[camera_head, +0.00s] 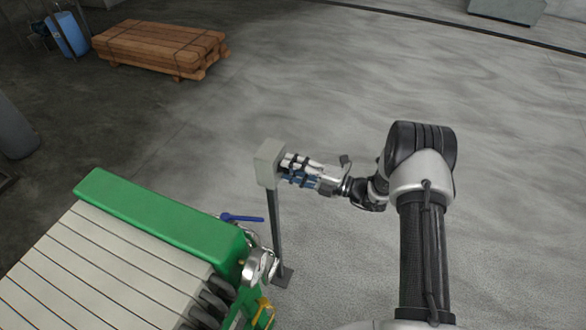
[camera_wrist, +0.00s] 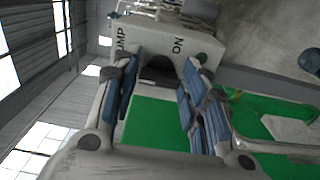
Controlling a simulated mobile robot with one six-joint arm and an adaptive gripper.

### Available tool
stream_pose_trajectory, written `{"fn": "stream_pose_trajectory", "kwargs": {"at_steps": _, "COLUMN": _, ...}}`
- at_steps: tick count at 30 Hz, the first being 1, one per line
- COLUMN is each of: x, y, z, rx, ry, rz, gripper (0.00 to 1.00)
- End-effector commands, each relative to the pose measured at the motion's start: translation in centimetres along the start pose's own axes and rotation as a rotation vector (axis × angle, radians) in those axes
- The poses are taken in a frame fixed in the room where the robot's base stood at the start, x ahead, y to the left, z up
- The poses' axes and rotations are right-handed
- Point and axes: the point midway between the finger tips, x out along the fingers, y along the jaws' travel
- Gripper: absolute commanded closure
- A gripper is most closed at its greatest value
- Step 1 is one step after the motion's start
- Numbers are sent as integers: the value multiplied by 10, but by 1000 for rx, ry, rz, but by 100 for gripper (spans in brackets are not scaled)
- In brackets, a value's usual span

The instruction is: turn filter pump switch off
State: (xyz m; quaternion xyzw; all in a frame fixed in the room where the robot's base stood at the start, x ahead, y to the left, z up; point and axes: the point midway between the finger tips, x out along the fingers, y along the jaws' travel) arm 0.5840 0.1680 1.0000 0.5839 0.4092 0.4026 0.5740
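The pump switch box (camera_head: 269,163) is a light grey box on top of a thin post. In the wrist view the box (camera_wrist: 215,45) fills the upper middle, with the letters "UMP" and "ON" readable and a green spot near "ON". A dark switch part (camera_wrist: 160,72) shows on its face between my fingertips. My gripper (camera_head: 287,168) is at the right side of the box, fingers pointing at it. In the wrist view my gripper (camera_wrist: 162,68) has its fingers apart, one on each side of the dark part. Whether they touch it is hard to tell.
A green-ended filter press (camera_head: 165,215) with pale plates stands at the lower left, close to the post. A blue-handled valve (camera_head: 242,218) sticks out by the post. A wooden pallet stack (camera_head: 160,47) and a blue drum (camera_head: 68,35) lie farther back.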

Motion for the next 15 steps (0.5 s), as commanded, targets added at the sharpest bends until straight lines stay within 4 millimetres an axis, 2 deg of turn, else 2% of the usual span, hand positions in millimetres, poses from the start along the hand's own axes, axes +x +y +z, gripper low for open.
{"fn": "stream_pose_trajectory", "kwargs": {"at_steps": 6, "x": 0, "y": 0, "z": 0, "rx": -1, "ry": 0, "rz": 0, "gripper": 43}}
{"fn": "stream_pose_trajectory", "kwargs": {"at_steps": 15, "x": -1, "y": 0, "z": 0, "rx": -2, "ry": -1, "rz": 0, "gripper": 43}}
